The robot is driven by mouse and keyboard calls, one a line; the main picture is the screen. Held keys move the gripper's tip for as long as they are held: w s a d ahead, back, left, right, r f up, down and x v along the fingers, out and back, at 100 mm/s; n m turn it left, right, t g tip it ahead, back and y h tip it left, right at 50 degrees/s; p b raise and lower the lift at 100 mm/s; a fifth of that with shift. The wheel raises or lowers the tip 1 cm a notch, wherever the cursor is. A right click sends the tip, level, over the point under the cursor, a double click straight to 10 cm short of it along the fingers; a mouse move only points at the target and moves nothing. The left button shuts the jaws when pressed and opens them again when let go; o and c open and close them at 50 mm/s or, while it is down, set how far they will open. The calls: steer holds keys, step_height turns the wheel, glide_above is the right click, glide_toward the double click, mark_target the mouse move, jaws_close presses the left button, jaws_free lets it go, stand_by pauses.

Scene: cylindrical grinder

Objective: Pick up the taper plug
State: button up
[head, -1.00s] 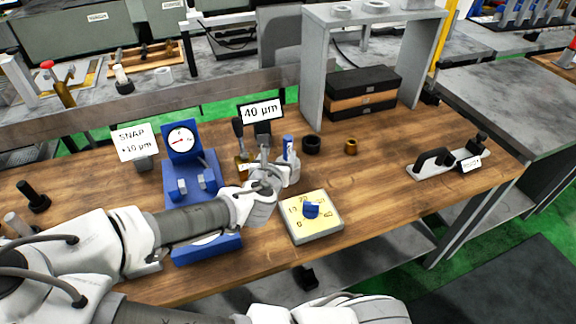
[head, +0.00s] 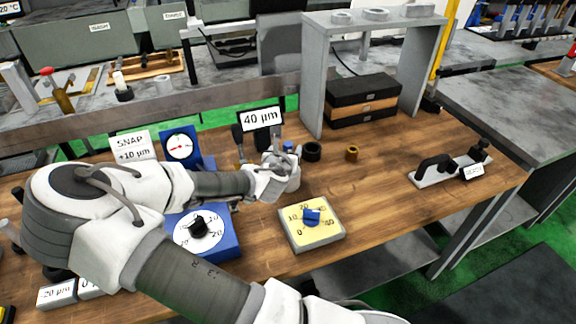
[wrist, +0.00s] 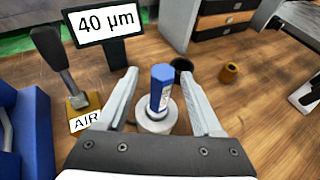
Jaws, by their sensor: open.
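In the wrist view my gripper (wrist: 160,76) is open, with one finger on each side of the plug. Gaps show between the fingers and the plug, and I cannot tell whether its tips are level with it.
A black ring (head: 312,151) and a bronze bushing (head: 352,153) stand right of the plug. A 40 µm sign (head: 261,117) and a lever with an AIR label (wrist: 84,121) are behind and left. A dial box (head: 312,237) sits in front.

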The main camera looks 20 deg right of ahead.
steer(key=shift+x, duration=2.25)
steer(key=shift+s+d, duration=0.1)
jaws_close()
